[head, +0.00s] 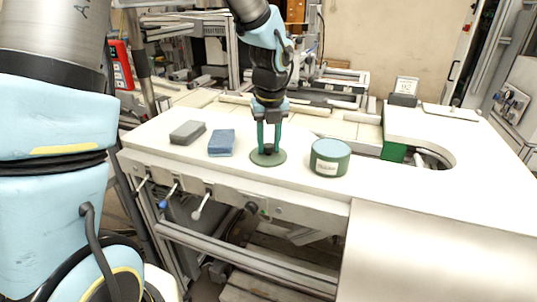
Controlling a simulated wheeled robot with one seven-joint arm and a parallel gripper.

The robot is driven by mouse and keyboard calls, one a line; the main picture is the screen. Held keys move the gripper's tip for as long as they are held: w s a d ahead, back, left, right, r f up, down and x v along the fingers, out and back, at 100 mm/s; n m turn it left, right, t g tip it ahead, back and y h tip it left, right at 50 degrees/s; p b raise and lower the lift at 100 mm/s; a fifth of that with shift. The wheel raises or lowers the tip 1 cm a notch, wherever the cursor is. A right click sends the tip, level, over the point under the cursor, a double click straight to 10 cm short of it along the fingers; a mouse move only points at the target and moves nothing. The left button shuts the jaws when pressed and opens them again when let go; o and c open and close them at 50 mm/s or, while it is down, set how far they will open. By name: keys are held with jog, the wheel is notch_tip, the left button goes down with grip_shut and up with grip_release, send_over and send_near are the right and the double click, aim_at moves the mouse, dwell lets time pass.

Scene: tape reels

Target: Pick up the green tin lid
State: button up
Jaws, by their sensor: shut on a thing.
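The green tin lid (268,159) is a flat green disc with a small dark knob on top, at the front middle of the white worktop. My gripper (268,147) points straight down over it, and its fingers are shut on the knob. The lid looks level; I cannot tell whether it touches the worktop or hangs just above it. The green tin (330,158), with a pale blue top and a white label, stands upright to the right of the lid, apart from it.
A blue block (221,143) and a grey block (187,132) lie left of the lid on the worktop (420,185). The worktop's front edge runs close in front of the lid. The right part of the worktop is clear up to a curved cutout.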

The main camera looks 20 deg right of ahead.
grip_shut()
